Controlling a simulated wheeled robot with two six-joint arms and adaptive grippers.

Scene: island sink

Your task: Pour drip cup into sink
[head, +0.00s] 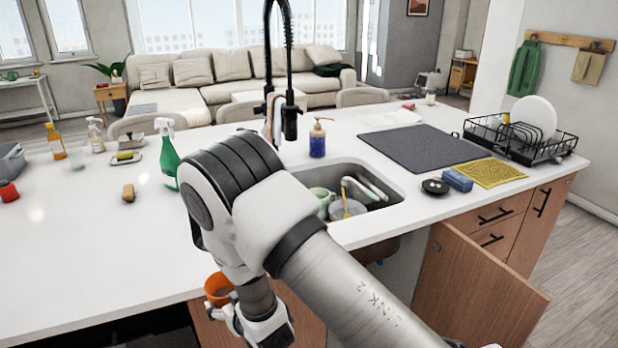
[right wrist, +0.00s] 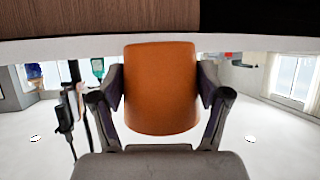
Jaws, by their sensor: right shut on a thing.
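An orange cup (head: 218,289) is held by my right gripper (head: 232,312), low in front of the counter's near edge. In the right wrist view the orange cup (right wrist: 161,88) fills the space between the two fingers of my right gripper (right wrist: 160,100), which press on its sides. The head view shows the cup roughly upright; its contents cannot be made out. The sink (head: 388,203) is set in the white island to the right of my arm, with several dishes in it. My right arm hides the sink's left part. My left gripper is not in view.
A black faucet (head: 290,120) and a blue soap bottle (head: 317,140) stand behind the sink. A green spray bottle (head: 166,150) stands left of my arm. A cabinet door (head: 478,290) hangs open below the sink.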

